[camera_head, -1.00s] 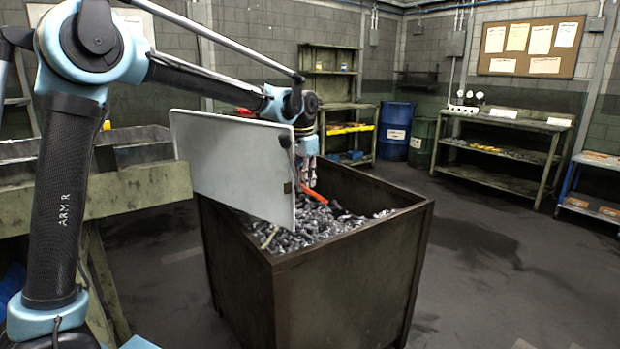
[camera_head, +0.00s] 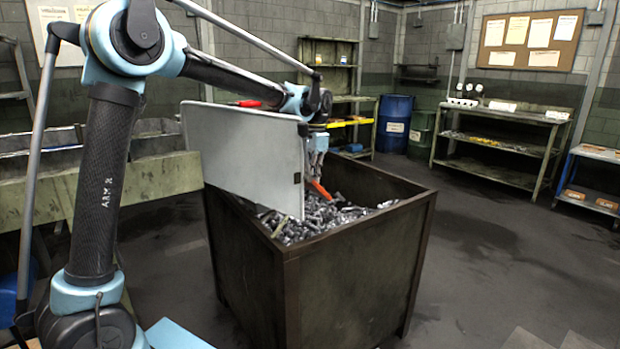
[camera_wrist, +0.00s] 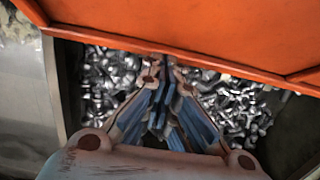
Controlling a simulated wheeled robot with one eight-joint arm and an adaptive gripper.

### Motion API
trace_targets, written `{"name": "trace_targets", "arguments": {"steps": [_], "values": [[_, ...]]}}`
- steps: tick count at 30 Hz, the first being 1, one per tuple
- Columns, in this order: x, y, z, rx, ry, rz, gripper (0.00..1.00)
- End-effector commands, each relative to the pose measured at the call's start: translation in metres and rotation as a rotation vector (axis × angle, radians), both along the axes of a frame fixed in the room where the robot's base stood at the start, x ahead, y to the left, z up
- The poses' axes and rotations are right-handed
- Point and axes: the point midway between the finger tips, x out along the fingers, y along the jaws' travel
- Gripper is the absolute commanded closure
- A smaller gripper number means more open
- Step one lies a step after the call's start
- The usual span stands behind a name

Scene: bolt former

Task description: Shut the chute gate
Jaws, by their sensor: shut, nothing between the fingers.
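An orange panel fills the top of the wrist view (camera_wrist: 190,30), with a raised lip along its lower edge. I take it to be the chute gate. In the head view only its orange edge (camera_head: 319,188) shows past a large grey plate (camera_head: 240,155), which hides the rest. My gripper (camera_wrist: 165,78) is shut and empty, its fingertips close to the orange lip. I cannot tell whether they touch it. In the head view my gripper (camera_head: 318,158) is partly hidden behind the grey plate's right edge, above the bin.
A dark open metal bin (camera_head: 355,275) full of shiny bolts (camera_head: 320,215) stands below. A greenish trough (camera_head: 120,180) is at the left. Shelves, a blue drum (camera_head: 394,122) and a workbench (camera_head: 500,140) line the back.

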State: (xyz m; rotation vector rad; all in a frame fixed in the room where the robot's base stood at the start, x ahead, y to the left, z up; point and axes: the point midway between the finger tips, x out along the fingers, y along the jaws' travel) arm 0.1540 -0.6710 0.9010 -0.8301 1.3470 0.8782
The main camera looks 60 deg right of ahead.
Motion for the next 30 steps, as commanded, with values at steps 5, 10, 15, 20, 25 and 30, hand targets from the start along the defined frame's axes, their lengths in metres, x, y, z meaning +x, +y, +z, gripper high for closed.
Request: {"name": "trace_targets", "arguments": {"steps": [5,10,15,20,25,30], "values": [[0.001,-0.013,0.014,0.0,0.0,0.009,1.0],[0.004,-0.022,0.042,0.0,0.001,0.018,1.0],[0.003,-0.023,0.075,0.0,0.001,0.017,1.0],[0.002,-0.024,0.102,0.001,0.001,0.016,1.0],[0.001,-0.024,0.118,0.001,0.001,0.016,1.0],[0.013,-0.032,0.125,-0.002,0.002,0.02,1.0]]}}
